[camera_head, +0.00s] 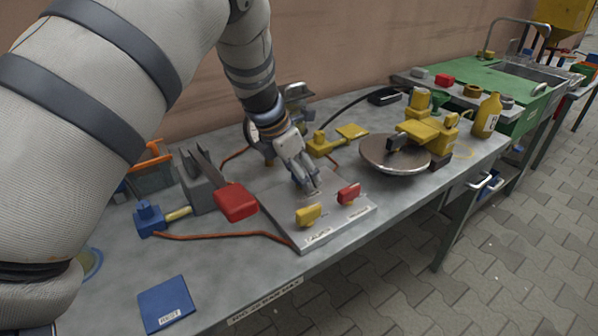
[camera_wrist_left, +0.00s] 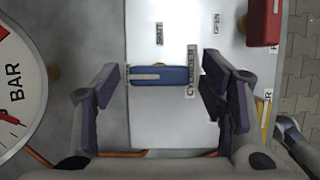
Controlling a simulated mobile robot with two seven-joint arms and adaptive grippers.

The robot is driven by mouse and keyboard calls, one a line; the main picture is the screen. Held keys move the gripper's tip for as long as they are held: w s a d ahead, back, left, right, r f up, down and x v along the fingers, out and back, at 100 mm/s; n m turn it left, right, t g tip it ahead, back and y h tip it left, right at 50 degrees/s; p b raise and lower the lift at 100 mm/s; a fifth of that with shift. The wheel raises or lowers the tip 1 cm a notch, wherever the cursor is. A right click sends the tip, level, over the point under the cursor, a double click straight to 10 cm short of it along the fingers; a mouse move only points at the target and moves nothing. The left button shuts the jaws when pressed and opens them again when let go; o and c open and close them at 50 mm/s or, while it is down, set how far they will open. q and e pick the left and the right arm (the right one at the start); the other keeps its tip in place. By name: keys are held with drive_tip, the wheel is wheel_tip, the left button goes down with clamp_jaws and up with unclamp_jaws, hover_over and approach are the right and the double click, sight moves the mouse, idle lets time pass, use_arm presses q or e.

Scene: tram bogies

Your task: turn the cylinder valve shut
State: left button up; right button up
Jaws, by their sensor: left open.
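The cylinder valve has a blue bar handle (camera_wrist_left: 160,76) with a pale stripe, on a light panel plate (camera_wrist_left: 165,125). In the left wrist view the bar lies crosswise. The label CYLINDER (camera_wrist_left: 191,75) is at its right end; SHUT (camera_wrist_left: 159,34) and OPEN (camera_wrist_left: 216,24) labels are above it. My left gripper (camera_wrist_left: 160,88) is open, one finger beyond each end of the bar; I cannot tell whether either touches. In the head view the gripper (camera_head: 314,186) is low over the panel (camera_head: 325,228) and hides the blue handle.
A yellow handle (camera_head: 308,215) and a red handle (camera_head: 348,193) stand close by on the panel. A round gauge marked BAR (camera_wrist_left: 15,75) is left in the wrist view. A red-ended lever (camera_head: 236,203) and a metal disc (camera_head: 382,160) flank the panel. Hoses cross the bench.

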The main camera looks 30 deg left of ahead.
use_arm(q)
drive_tip(key=c, duration=1.2)
drive_tip(key=shift+o, duration=0.2)
